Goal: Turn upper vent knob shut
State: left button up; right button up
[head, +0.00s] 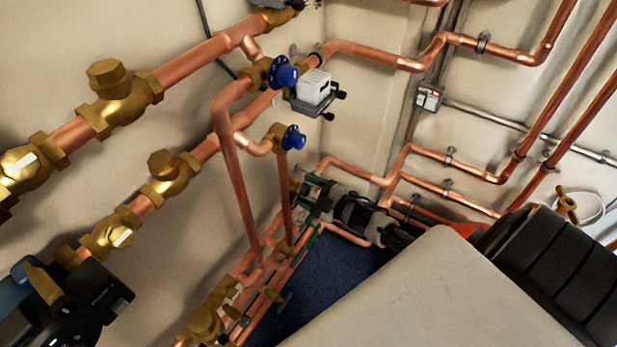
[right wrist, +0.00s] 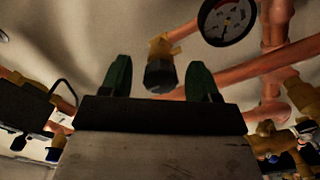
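My right gripper (right wrist: 161,78) is open, with its two dark green fingers pointing up in the right wrist view. A dark grey vent knob (right wrist: 160,77) on a brass body shows between the fingers, with a gap on each side; I cannot tell its exact depth from the tips. In the head view my right gripper (head: 312,207) is small and dark near the pipes at the centre, and the vent knob cannot be made out there. My left gripper is not in view.
Copper pipes (head: 237,185) with brass valves run along the walls. Blue handwheels (head: 283,75) stick out above. A round gauge (right wrist: 228,20) sits close to the right finger in the wrist view. A black pump (head: 75,305) is at lower left.

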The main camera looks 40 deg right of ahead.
jog(key=v, duration=1)
jog(key=shift+s+d, duration=0.15)
jog(key=shift+s, duration=0.2)
jog(key=shift+f, duration=0.1)
jog(key=s+a+f+m+g+h+p, duration=0.1)
jog(key=s+f+m+g+h, duration=0.25)
jog(key=s+f, duration=0.45)
jog(key=s+a+f+m+g+h+p, duration=0.1)
jog(key=s+f+m+g+h+p, duration=0.3)
jog(key=f, duration=0.8)
jog(key=s+a+f+m+g, duration=0.2)
jog(key=s+a+f+g, duration=0.2)
jog(key=s, duration=0.6)
jog(key=s+a+f+m+g, duration=0.3)
jog(key=s+a+f, duration=0.4)
jog(key=s, duration=0.4)
jog(key=shift+a+g+y, duration=0.35)
jog(key=shift+a+g, duration=0.1)
jog(key=shift+g, duration=0.1)
jog(key=shift+f, duration=0.1)
